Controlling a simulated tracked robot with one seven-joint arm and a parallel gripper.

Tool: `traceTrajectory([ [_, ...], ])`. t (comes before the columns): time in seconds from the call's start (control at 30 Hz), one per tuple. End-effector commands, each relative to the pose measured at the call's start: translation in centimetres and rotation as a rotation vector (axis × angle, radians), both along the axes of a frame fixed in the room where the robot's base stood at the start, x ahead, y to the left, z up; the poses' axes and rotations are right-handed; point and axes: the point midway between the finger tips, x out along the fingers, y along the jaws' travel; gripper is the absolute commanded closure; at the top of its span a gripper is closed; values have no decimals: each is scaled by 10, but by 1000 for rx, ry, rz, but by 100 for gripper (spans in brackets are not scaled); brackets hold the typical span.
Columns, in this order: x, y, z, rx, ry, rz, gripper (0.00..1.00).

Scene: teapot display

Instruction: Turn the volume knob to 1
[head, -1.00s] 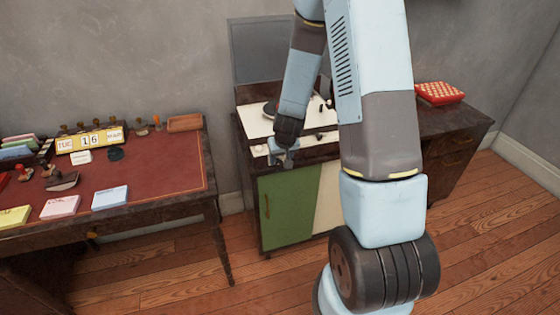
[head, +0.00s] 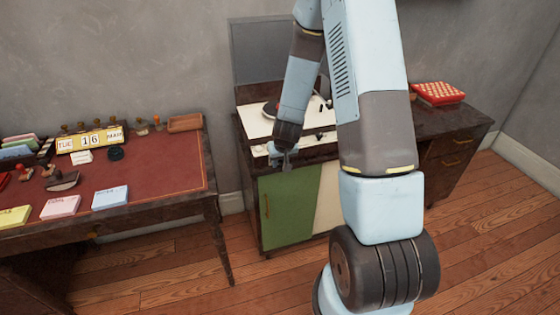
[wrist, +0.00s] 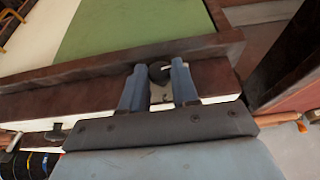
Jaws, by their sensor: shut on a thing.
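The record player (head: 262,126) is a cream-topped unit set in a dark wooden cabinet with a green and a cream door. My gripper (head: 283,164) is at the cabinet's front left edge, above the green door. In the wrist view, my gripper (wrist: 158,88) has its two blue-grey fingers on either side of a small dark round knob (wrist: 159,71) with a light mark, and is shut on it. I cannot read any scale or number beside the knob. In the head view my gripper hides this knob.
Another dark knob (head: 319,135) sits on the cream panel to the right. A red desk (head: 150,173) with a calendar, stamps and note pads stands to the left. A red box (head: 438,93) lies on the cabinet's right end. Wooden floor is clear in front.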

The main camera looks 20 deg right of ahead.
Motion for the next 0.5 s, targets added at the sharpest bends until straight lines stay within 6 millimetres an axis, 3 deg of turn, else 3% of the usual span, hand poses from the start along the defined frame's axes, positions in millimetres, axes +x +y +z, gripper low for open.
traceTrajectory([
  [0.23,0,0,0,0,0,0,99],
  [0.5,0,-1,0,7,0,-1,100],
])
